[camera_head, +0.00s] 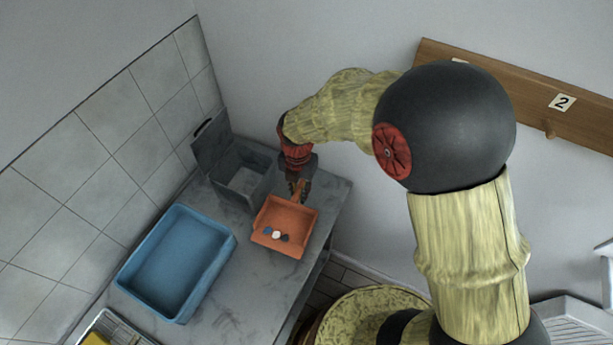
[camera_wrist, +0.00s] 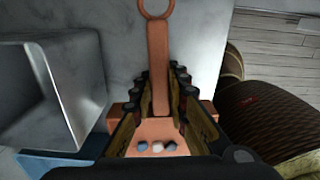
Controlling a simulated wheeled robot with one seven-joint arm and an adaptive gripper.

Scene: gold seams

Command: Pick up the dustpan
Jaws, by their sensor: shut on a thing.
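The orange dustpan (camera_head: 287,222) is on the right part of the grey counter, near its edge, with a few small blue, white and dark bits in its pan. I cannot tell whether it touches the counter. In the wrist view its handle (camera_wrist: 158,65) runs up between the fingers and ends in a ring. My gripper (camera_head: 298,186) points down over the handle and is shut on it. In the wrist view, my gripper (camera_wrist: 158,95) has a finger on each side of the handle, and its body hides part of the pan (camera_wrist: 155,132).
A grey bin with an open lid (camera_head: 243,178) stands left of the dustpan. A blue tub (camera_head: 178,262) and a wire rack (camera_head: 115,330) are farther left on the counter (camera_head: 240,275). A wooden peg rail (camera_head: 535,95) is on the back wall. Tiles cover the left wall.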

